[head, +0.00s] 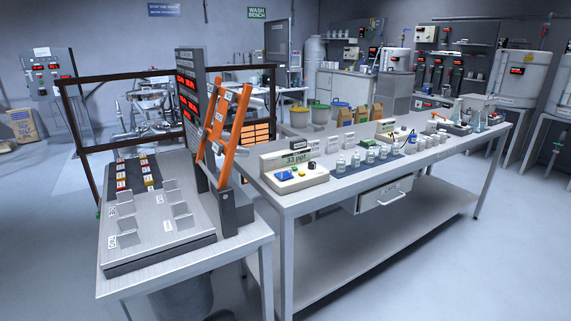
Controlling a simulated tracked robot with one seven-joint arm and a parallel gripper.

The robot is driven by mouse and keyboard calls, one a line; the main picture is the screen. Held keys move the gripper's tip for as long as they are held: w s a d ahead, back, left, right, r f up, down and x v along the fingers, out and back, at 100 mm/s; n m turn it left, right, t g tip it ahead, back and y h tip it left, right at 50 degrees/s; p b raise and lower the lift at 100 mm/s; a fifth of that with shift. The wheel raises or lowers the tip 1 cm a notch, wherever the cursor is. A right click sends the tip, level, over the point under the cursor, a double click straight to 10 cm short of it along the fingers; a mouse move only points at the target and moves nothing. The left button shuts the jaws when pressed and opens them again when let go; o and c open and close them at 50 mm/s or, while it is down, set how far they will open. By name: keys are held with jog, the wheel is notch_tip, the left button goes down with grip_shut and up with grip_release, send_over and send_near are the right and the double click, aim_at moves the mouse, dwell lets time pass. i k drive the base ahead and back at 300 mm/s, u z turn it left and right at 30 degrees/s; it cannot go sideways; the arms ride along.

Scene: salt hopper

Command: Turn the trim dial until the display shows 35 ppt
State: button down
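A cream box-shaped instrument (318,179) stands at the near left end of the long bench. Its display (296,160) appears to read 33 ppt. On its sloped lower face are a blue part (285,176) and small yellow and green parts. A small dark knob-like part (311,165) sits at the right of the display; I cannot tell at this size whether it is the trim dial. My gripper is not in view.
A grey tray stand (180,243) with clear holders stands at the near left. Behind it rise a dark panel with red readouts and an orange frame (225,135). Several small bottles (356,160) line the long bench (400,166), right of the instrument. Open floor lies at the right.

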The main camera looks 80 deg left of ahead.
aim_at(312, 165)
jog(key=u, duration=0.45)
jog(key=i, duration=0.2)
jog(key=u, duration=2.85)
jog(key=i, duration=1)
jog(key=z, duration=0.4)
